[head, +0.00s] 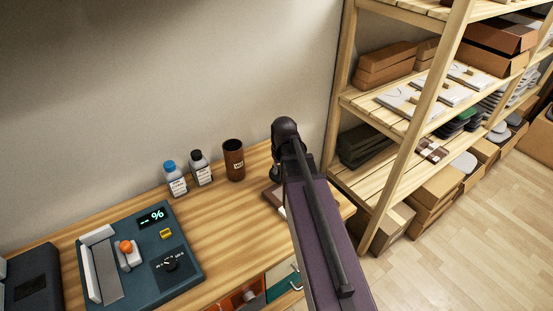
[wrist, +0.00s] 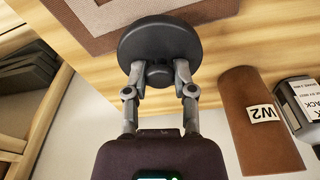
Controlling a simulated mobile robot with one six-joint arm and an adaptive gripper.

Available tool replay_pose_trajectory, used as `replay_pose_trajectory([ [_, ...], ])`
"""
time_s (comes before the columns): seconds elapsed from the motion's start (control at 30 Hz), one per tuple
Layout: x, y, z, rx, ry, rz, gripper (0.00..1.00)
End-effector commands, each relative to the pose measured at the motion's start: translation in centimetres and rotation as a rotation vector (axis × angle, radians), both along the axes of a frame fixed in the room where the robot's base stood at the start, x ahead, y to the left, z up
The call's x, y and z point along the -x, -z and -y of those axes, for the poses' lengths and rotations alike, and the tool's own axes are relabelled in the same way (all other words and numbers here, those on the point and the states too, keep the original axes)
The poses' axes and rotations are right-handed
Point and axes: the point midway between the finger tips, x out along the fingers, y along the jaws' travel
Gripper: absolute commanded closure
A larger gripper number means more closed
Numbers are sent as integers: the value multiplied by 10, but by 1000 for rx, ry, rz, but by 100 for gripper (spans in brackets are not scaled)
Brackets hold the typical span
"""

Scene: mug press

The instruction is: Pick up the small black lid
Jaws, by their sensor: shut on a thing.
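The small black lid (wrist: 158,40) is a round dark disc with a short knob (wrist: 160,75), seen in the wrist view. My gripper (wrist: 159,72) has its two fingers closed on the knob from both sides. The lid lies beyond the fingertips, over the table and partly in front of a brown square mat (wrist: 106,17). I cannot tell how high the lid is above the table. In the head view my own arm hides the lid and most of the gripper.
A brown cylinder marked W2 (head: 233,161) stands on the wooden table beside a black-capped bottle (head: 201,169) and a blue-capped bottle (head: 175,180). A teal device (head: 185,278) with a display is at left. A wooden shelf (head: 365,107) rises at right, close to my arm.

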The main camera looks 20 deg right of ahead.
Motion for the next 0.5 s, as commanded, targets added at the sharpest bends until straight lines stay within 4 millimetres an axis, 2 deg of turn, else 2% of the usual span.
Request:
replay_pose_trajectory([
  [0.03,8,-1,-2,0,0,0,98],
  [0.2,18,-2,-3,0,0,0,98],
  [0.5,19,-2,-3,0,0,0,98],
])
